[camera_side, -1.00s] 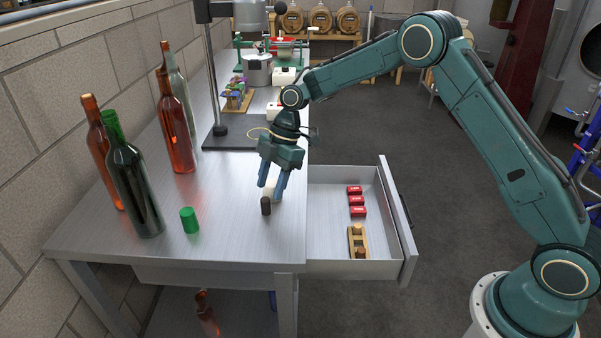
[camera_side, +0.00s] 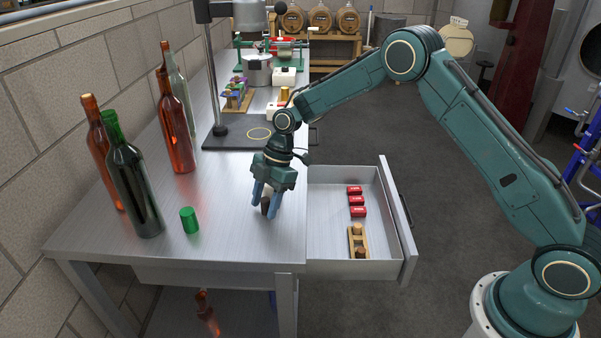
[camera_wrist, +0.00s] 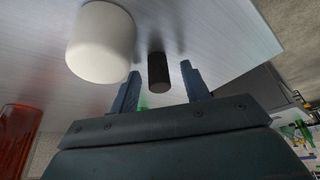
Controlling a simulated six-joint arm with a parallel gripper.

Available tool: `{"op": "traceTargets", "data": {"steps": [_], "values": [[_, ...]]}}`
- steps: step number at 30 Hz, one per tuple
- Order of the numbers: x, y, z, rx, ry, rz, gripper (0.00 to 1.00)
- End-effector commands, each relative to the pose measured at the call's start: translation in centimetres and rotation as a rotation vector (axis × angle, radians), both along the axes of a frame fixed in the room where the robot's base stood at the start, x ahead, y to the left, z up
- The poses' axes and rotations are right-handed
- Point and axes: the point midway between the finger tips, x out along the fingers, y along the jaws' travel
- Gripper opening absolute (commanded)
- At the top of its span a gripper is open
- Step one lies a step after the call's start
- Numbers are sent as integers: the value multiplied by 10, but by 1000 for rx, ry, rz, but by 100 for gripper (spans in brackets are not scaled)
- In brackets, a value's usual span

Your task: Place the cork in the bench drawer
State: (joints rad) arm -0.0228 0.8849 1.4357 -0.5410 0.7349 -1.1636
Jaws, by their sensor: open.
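A small dark brown cylinder (camera_side: 265,206) stands upright on the bench; it may be the cork. My gripper (camera_side: 264,210) is open, pointing down, with its fingers around this cylinder. In the wrist view the dark cylinder (camera_wrist: 158,72) shows between the two fingertips (camera_wrist: 160,68), with gaps on both sides. The bench drawer (camera_side: 330,268) is pulled open at the bench's right side.
The drawer holds several red boxes (camera_side: 357,200) and a wooden rack (camera_side: 352,240); its left part is clear. A green cylinder (camera_side: 189,220) and several bottles, one dark green (camera_side: 133,190), stand left on the bench. A stand with a pole (camera_side: 214,90) is behind my gripper.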

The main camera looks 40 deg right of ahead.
Motion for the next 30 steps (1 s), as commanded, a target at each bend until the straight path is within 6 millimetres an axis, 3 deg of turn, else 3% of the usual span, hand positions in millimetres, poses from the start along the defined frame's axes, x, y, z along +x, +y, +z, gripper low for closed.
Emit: {"op": "traceTargets", "data": {"steps": [3, 10, 23, 30], "values": [[0, 0, 0, 0, 0, 0, 47], [0, 0, 0, 0, 0, 0, 1], [0, 0, 4, 0, -1, 0, 0], [1, 0, 24, 1, -4, 1, 0]]}}
